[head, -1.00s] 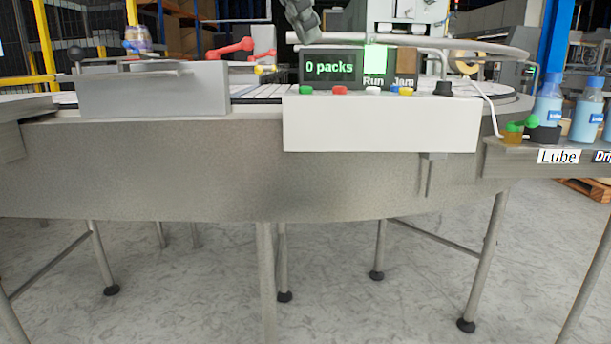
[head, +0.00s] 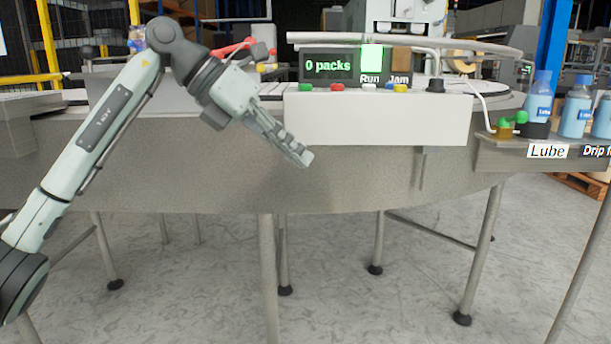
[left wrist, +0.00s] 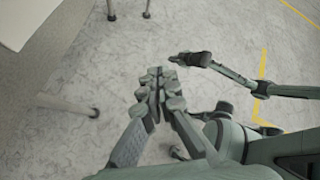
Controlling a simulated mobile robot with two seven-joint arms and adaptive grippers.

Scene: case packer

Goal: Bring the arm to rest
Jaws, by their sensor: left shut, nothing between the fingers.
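My left arm comes in from the left in the head view, bent at a raised elbow. Its gripper (head: 300,155) points down and to the right in front of the grey curved side of the machine. The fingers are together and hold nothing. In the left wrist view the closed fingers (left wrist: 156,75) are over the bare grey floor. Another of my arms (left wrist: 235,75) shows at the right of that view. My right gripper does not show in the head view.
The white control box (head: 380,118) has several coloured buttons, below a "0 packs" display (head: 328,67) and a lit green Run panel (head: 372,58). Blue bottles (head: 575,115) stand on a shelf at right, labelled Lube.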

